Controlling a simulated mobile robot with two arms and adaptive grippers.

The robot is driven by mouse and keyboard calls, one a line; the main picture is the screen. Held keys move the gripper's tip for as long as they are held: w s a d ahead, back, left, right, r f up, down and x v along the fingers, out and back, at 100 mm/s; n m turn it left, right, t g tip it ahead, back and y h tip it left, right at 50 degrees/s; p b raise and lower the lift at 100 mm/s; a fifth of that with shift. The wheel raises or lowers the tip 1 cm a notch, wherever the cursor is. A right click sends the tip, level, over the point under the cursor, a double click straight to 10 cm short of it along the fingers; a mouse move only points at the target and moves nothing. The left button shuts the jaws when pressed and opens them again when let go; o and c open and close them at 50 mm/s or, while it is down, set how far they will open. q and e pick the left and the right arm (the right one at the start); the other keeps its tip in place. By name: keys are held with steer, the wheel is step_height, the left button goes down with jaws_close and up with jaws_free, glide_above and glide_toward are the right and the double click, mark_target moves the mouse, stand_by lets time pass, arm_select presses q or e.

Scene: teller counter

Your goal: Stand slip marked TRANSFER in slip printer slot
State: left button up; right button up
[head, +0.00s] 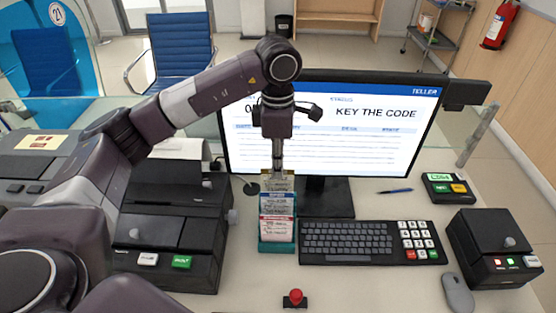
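A teal rack (277,246) stands upright on the counter left of the keyboard and holds several slips one behind another. The front slip (276,229) has a red header. A slip with a blue header (277,202) shows behind it, and a tan-topped one (278,181) is at the back. The printed words are too small to read. My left gripper (278,172) points down at the rear of the rack, its tips at the back slip's top edge. Whether its fingers grip that slip cannot be told. A dark printer (168,238) with white and green buttons stands left of the rack. My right gripper is out of view.
The monitor (330,140) reading "KEY THE CODE" stands behind the rack. The keyboard (347,242) lies right of the rack. A red button (295,298) is in front. A small dark device (490,235), a mouse (457,294), a pen (395,190) and a green-screened terminal (447,188) are at right.

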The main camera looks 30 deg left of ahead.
mark_target(277, 183)
arm_select(q)
steer(key=f, duration=0.2)
steer(key=f+p, duration=0.1)
steer(key=f, duration=0.1)
steer(key=shift+s+f, duration=0.2)
steer(key=shift+f, duration=0.9)
jaws_close()
steer(key=shift+r, duration=0.15)
steer(key=shift+r+p, duration=3.35)
steer(key=shift+r, duration=2.3)
